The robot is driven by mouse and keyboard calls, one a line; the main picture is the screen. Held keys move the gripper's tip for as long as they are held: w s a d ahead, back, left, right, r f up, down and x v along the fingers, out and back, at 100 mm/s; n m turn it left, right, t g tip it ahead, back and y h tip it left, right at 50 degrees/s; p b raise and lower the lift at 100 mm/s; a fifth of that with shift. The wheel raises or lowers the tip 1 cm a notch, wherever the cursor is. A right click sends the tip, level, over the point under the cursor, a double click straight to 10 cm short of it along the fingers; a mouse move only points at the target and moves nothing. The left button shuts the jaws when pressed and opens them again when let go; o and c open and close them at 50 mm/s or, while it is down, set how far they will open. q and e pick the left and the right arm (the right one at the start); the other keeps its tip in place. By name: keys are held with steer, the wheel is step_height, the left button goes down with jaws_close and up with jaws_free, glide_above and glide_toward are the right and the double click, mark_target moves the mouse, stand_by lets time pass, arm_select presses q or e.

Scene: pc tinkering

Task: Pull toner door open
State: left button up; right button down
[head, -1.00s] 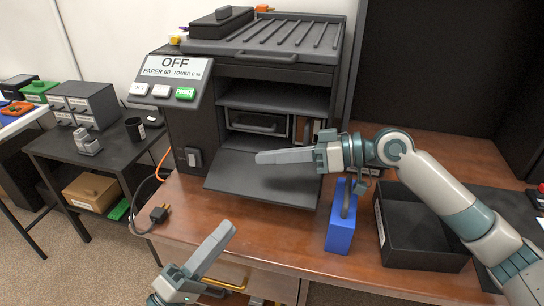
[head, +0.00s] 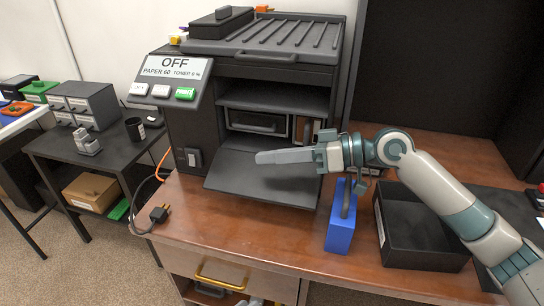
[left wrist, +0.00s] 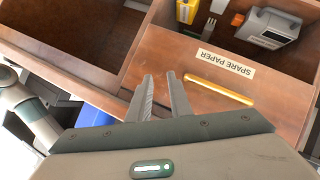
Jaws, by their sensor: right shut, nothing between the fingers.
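The black printer (head: 195,125) stands on the wooden desk, its sign reading OFF, PAPER 60, TONER 0 %. Its front door panel (head: 235,182) is folded down and lies nearly flat before the opening. A dark unit with a handle (head: 258,124) shows inside, beside a brown part. My right gripper (head: 262,157) is shut and empty, just above the lowered panel, fingers pointing left; touching or apart, I cannot tell. My left gripper (left wrist: 160,78) shows in the left wrist view, open and empty, beside a yellow handle (left wrist: 218,91) on the drawer labelled SPARE PAPER (left wrist: 226,62).
A blue block with a dark handle (head: 341,228) and an open black tray (head: 425,262) stand on the desk at right. An unplugged plug (head: 160,213) lies at the desk's left edge. A side table (head: 95,160) stands at left.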

arm_select(q)
steer(key=s+a+f+m+g+y, duration=0.1)
steer(key=s+a+f+g+y, duration=0.4)
steer(key=s+a+f, duration=0.8)
step_height(320, 180, down, 3)
steer(key=shift+s+a+r+g+y, duration=0.1)
steer(key=shift+s+a+g+y, duration=0.15)
steer(key=shift+a+y, duration=0.65)
arm_select(e)
steer(key=shift+r+p, duration=0.25)
steer(key=shift+p, duration=0.05)
steer(key=shift+w, duration=0.15)
arm_select(q)
steer(key=shift+s+a+g, duration=0.3)
steer(key=shift+a+g, duration=0.05)
steer(key=shift+a, duration=0.1)
